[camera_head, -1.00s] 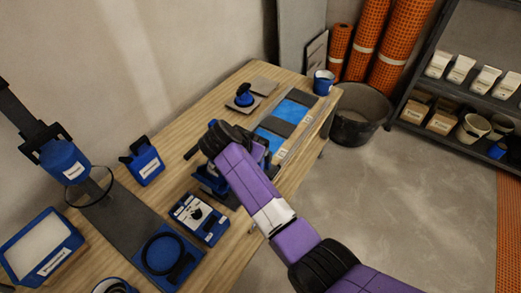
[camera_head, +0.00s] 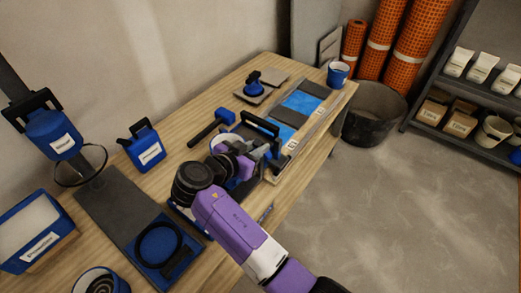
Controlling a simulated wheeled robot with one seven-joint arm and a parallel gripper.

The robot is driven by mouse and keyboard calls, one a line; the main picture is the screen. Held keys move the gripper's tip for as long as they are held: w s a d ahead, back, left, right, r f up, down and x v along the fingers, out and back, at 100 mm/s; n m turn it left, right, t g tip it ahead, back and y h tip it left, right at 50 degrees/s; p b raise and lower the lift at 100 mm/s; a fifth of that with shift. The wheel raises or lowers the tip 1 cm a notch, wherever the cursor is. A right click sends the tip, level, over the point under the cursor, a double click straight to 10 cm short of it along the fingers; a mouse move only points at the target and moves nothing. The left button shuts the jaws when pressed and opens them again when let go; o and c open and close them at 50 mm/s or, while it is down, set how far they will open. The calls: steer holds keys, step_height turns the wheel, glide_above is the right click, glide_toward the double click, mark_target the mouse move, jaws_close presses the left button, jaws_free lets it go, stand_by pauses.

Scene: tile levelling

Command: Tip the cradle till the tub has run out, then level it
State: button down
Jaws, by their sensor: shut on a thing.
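My gripper (camera_head: 258,160) is at the middle of the bench, at the blue-and-black cradle (camera_head: 262,126), whose black handle frame rises behind it. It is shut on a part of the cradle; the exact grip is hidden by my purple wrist. A pale round rim with blue (camera_head: 221,142), perhaps the tub, shows just left of my gripper. Its inside and any flow from it cannot be made out, nor can the cradle's exact tilt. A blue strip (camera_head: 300,102) with dark grey tiles lies beyond the cradle.
A blue mallet (camera_head: 225,115) lies behind the cradle. A blue jug (camera_head: 144,146), a stand with a blue container (camera_head: 55,135) and a black ring on a blue base (camera_head: 160,247) are on the left. A blue mug (camera_head: 338,73) stands at the far end; a black bucket (camera_head: 374,112) is on the floor.

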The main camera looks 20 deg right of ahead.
steer(key=shift+s+a+f+t+h+b, duration=0.3)
steer(key=shift+a+f+t+h+b, duration=0.15)
steer(key=shift+b, duration=0.7)
steer(key=c, duration=1.3)
jaws_free()
steer(key=shift+r, duration=0.1)
steer(key=shift+b+v, duration=0.5)
steer(key=shift+v, duration=3.45)
